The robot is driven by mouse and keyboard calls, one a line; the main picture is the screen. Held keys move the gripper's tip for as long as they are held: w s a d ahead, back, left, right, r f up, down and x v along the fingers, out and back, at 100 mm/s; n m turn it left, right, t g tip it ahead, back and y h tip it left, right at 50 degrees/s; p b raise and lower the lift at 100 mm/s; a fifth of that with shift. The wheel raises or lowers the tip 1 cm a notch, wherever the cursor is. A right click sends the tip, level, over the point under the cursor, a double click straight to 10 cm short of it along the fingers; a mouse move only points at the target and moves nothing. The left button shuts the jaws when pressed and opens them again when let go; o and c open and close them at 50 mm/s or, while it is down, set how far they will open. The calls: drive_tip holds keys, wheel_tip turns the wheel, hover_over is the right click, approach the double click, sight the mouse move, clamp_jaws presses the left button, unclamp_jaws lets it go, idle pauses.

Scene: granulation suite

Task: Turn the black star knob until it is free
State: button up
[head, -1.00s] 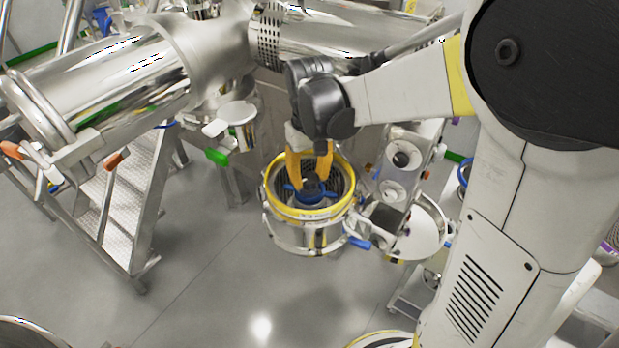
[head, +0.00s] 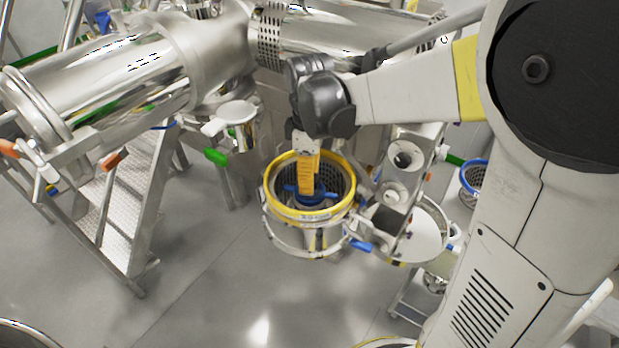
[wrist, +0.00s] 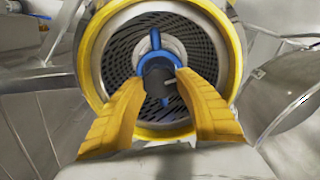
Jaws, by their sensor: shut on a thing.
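The black star knob (wrist: 158,78) shows in the wrist view at the centre of a blue impeller (wrist: 154,42). My gripper (wrist: 160,84) has its two yellow fingers on either side of the knob, shut on it. In the head view my gripper (head: 309,182) reaches down into the mill's round opening, and its fingers hide the knob there. The impeller hub (head: 312,199) shows blue below the fingertips. A perforated screen surrounds it inside the yellow ring (head: 313,214).
A steel housing with round white discs (head: 401,175) stands close to the right of the opening. A steel vessel (head: 110,75) and a stepped metal platform (head: 122,195) are on the left. The grey floor (head: 215,265) in front is clear.

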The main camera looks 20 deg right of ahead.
drive_tip(key=n, duration=0.5)
drive_tip(key=shift+n, duration=0.3)
idle(0.4)
drive_tip(key=o, duration=1.2)
wheel_tip(320, 180, up, 12)
